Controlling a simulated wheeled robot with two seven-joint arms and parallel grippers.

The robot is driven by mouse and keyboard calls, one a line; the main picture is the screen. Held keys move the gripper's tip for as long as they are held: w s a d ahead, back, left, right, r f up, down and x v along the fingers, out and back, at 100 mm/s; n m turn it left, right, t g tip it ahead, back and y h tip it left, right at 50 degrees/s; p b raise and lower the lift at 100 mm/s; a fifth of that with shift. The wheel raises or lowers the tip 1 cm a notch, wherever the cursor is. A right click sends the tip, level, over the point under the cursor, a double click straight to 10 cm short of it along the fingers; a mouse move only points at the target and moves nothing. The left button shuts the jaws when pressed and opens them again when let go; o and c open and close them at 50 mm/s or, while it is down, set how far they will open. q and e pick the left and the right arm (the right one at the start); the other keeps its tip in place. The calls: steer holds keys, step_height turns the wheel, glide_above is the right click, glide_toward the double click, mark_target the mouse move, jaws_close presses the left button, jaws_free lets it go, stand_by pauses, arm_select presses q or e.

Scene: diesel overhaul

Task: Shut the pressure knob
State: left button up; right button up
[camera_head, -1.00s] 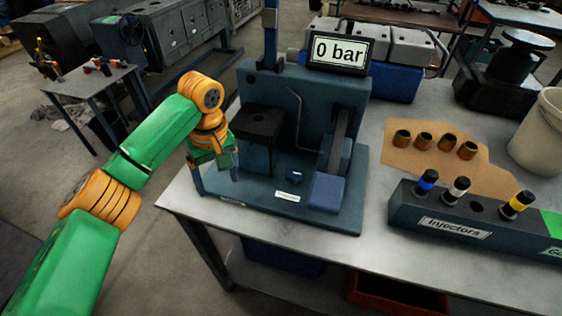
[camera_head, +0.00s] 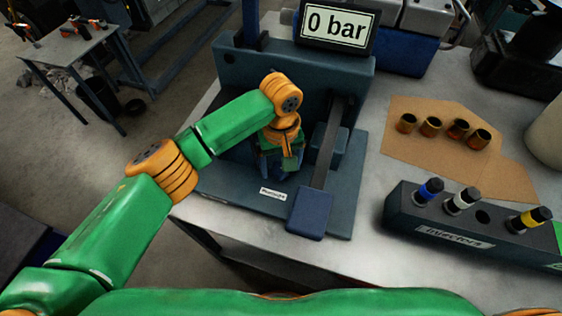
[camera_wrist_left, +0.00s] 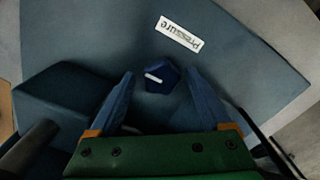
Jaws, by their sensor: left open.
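The pressure knob (camera_wrist_left: 161,76) is a small dark blue knob with a white pointer mark, on the blue-grey tester base. A white label reading "Pressure" (camera_wrist_left: 180,34) lies beside it, and the label also shows in the head view (camera_head: 273,194). My left gripper (camera_wrist_left: 162,88) is open, with one blue finger on each side of the knob. I cannot tell whether the fingers touch it. In the head view the left gripper (camera_head: 278,168) points down at the base and hides the knob. The display (camera_head: 337,25) reads "0 bar". My right gripper is not in view.
A lever with a blue pad (camera_head: 310,213) stands just right of the left gripper. An injector rack (camera_head: 440,220) and a brown sheet (camera_head: 410,150) with several brass cups lie further right. The bench top is clear at the front.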

arm_select(q)
steer(key=shift+s+a, duration=0.1)
steer(key=c, duration=0.7)
jaws_close()
steer(key=shift+r+m+p, duration=0.25)
steer(key=shift+m+p, duration=0.15)
steer(key=shift+p, duration=0.15)
steer(key=shift+r+m+p, duration=0.1)
steer(key=shift+m+p, duration=1)
steer(key=m+p, duration=0.2)
steer(key=m, duration=0.1)
steer(key=shift+m, duration=0.3)
steer(key=m+p, duration=0.1)
steer(key=m, duration=0.4)
steer(key=shift+f+p, duration=0.2)
steer(key=shift+p, duration=0.2)
steer(key=m, duration=0.6)
steer(key=shift+p, duration=0.35)
steer(key=shift+m, duration=0.3)
